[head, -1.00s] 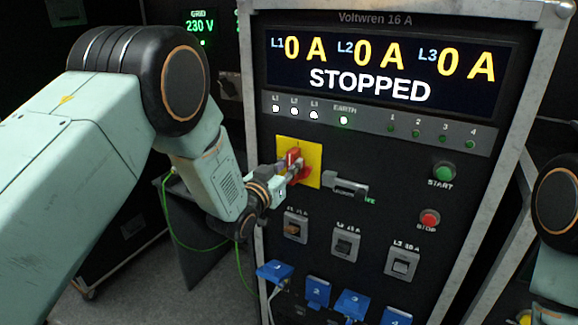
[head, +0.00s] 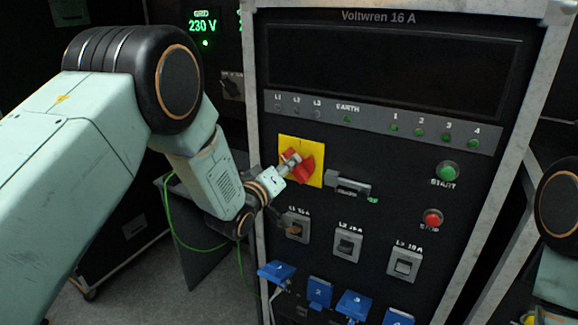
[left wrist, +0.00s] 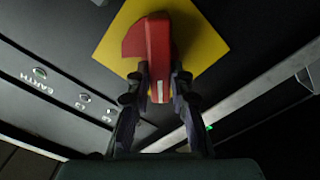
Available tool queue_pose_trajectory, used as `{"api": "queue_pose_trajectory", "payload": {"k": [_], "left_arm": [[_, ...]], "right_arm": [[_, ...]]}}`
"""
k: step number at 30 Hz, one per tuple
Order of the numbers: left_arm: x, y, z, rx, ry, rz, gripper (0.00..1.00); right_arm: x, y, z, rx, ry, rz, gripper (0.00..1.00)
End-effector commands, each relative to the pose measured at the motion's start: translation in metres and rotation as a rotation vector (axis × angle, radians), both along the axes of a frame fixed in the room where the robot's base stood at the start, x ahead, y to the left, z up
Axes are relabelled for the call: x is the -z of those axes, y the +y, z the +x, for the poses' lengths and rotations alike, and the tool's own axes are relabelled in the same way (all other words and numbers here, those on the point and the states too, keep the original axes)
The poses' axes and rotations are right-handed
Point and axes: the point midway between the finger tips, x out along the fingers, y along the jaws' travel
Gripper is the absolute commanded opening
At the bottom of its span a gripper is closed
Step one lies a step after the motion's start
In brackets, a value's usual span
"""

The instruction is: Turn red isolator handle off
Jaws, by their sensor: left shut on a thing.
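The red isolator handle (head: 303,167) sits on a yellow square plate (head: 314,152) on the black front panel of the cabinet. My left gripper (head: 289,163) reaches it from the left and is shut on the handle. In the left wrist view, the two fingers lie on either side of the red grip (left wrist: 158,50), with the yellow plate (left wrist: 200,40) behind. The handle is tilted in the head view. The display (head: 390,65) above is dark, and the L1, L2 and L3 lamps (head: 297,107) are unlit. My right gripper is not in view.
A grey latch (head: 348,186) is just right of the yellow plate. Breaker switches (head: 348,243) and blue socket covers (head: 320,290) are below. Green start (head: 446,170) and red stop (head: 432,218) buttons are to the right. A green cable (head: 185,243) hangs at left.

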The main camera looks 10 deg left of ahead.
Motion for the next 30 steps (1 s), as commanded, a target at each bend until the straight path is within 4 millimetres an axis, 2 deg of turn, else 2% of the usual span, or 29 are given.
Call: {"api": "queue_pose_trajectory", "payload": {"k": [18, 30], "left_arm": [[0.0068, 0.0042, 0.0011, -0.001, 0.155, -0.543, 0.0], [0.0097, 0.0046, 0.0012, -0.001, 0.217, -0.756, 0.0]], "right_arm": [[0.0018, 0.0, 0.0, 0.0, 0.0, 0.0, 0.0], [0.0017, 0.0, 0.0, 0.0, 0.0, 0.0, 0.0]]}}
